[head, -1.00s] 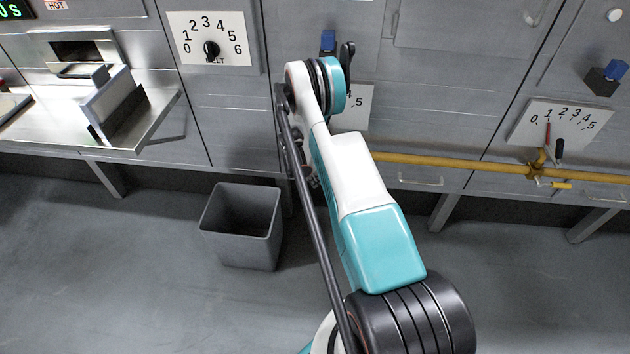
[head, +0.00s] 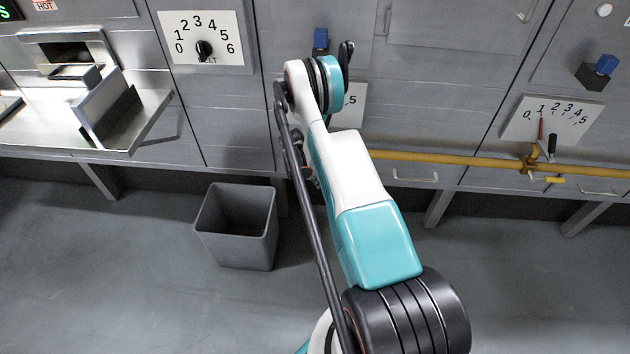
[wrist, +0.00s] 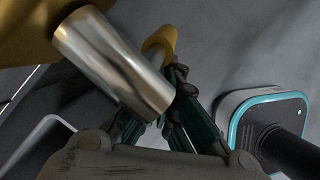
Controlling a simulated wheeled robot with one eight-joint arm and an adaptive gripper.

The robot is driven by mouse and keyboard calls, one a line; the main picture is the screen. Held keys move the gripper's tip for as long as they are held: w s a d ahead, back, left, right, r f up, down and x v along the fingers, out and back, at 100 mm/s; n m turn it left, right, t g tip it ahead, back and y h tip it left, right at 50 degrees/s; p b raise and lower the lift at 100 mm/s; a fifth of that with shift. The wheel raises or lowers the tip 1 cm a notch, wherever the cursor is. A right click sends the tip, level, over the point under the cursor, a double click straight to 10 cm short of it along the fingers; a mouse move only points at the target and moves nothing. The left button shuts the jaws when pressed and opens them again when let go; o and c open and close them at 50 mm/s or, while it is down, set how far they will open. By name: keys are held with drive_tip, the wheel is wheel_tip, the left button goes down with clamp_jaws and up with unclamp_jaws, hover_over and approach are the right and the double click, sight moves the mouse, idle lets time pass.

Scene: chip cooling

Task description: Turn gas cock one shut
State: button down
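In the wrist view, a shiny metal cylinder (wrist: 115,62) sticks out from a yellow pipe part (wrist: 28,30) at the upper left. A yellow handle (wrist: 160,44) shows behind it, partly hidden by the cylinder. My gripper (wrist: 160,118) has its dark green fingers close around the lower part of this handle. The cylinder covers much of the near finger, so its grip on the handle is unclear. In the head view, my arm hides the gripper and this cock. Another cock (head: 531,165) with a yellow handle (head: 553,180) sits farther right on the yellow gas pipe (head: 450,159).
A grey bin (head: 236,226) stands on the floor left of my arm. Grey metal cabinets with a dial panel (head: 202,37) and a gauge plate (head: 553,120) line the back. A metal chute (head: 110,105) juts out at the left. The floor between is clear.

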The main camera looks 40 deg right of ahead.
drive_tip(key=shift+s+d+r+g+h, duration=0.25)
drive_tip(key=shift+s+d+g+h, duration=0.55)
drive_tip(key=shift+g, duration=0.1)
drive_tip(key=shift+w+r, duration=0.1)
idle(0.9)
